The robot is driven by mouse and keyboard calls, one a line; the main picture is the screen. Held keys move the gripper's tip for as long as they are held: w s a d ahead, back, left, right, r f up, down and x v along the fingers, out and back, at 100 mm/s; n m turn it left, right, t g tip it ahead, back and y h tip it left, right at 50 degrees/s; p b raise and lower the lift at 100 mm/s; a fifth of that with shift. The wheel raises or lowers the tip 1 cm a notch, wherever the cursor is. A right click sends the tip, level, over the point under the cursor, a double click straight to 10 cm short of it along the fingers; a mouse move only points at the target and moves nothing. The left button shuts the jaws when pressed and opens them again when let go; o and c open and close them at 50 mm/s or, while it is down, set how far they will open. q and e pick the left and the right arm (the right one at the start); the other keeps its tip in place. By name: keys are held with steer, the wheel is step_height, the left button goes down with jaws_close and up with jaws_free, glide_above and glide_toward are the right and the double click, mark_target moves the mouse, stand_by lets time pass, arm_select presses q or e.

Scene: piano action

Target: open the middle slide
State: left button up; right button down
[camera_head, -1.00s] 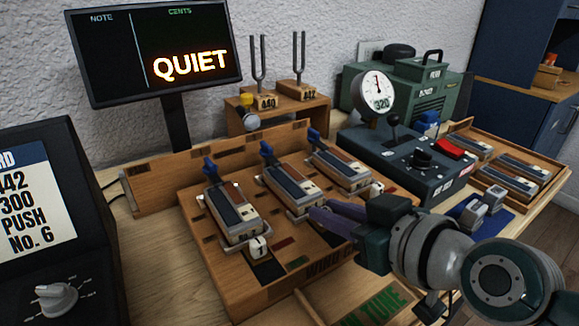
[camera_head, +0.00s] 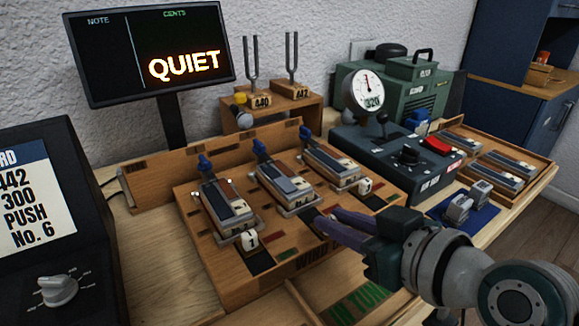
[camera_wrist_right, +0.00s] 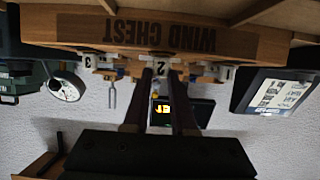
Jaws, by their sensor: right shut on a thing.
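The wind chest (camera_head: 225,275) is a wooden box with three reed blocks on top. The middle reed block (camera_head: 287,185) sits between the left reed block (camera_head: 228,215) and the right one (camera_head: 332,165). My right gripper (camera_head: 315,221) reaches in from the right, at the front of the middle block. In the wrist view its fingers (camera_wrist_right: 160,70) are shut on the white knob marked 2 (camera_wrist_right: 161,68), the middle slide's. This knob is hidden by the fingers in the head view. Knob 1 (camera_head: 250,240) and knob 3 (camera_head: 366,186) stand free on either side. My left gripper is out of view.
A display reading QUIET (camera_head: 155,50) stands behind. A blue-grey control box with a gauge (camera_head: 366,92) and a tray of more reed blocks (camera_head: 545,160) are at the right. A dark panel with a dial (camera_head: 58,290) is at the left front.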

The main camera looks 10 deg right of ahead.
steer(key=c, duration=0.9)
jaws_free()
steer(key=shift+s, duration=0.1)
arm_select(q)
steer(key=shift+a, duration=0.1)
arm_select(e)
steer(key=shift+o, duration=0.9)
arm_select(q)
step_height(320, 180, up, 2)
steer(key=shift+p, duration=0.95)
arm_select(e)
steer(key=v, duration=0.9)
steer(key=shift+s+d+r, duration=0.15)
steer(key=shift+s+d, duration=0.05)
steer(key=shift+s, duration=0.1)
